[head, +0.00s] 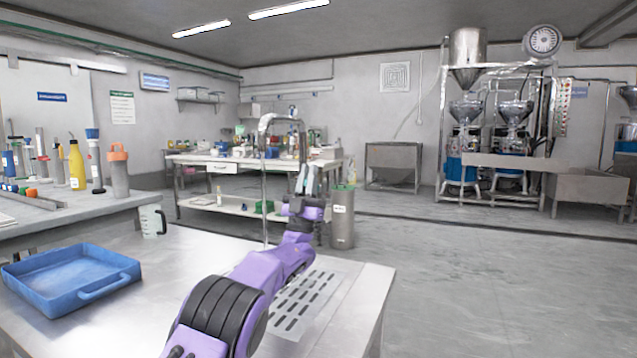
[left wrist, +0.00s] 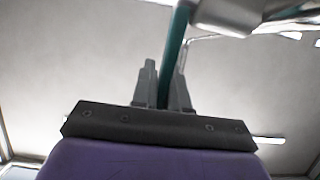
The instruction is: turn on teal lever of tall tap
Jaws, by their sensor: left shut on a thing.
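The tall tap (head: 282,118) is chrome and stands above the metal table. Its teal lever (left wrist: 178,45) shows in the left wrist view as a thin teal rod running down from the chrome tap body (left wrist: 228,14). In the head view I cannot make the lever out clearly. My left gripper (head: 307,178) points up below the right end of the tap. In the left wrist view its grey fingers (left wrist: 164,88) are closed on the teal lever, one on each side. My right gripper is not in view.
A grey canister (head: 342,222) stands behind my gripper.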

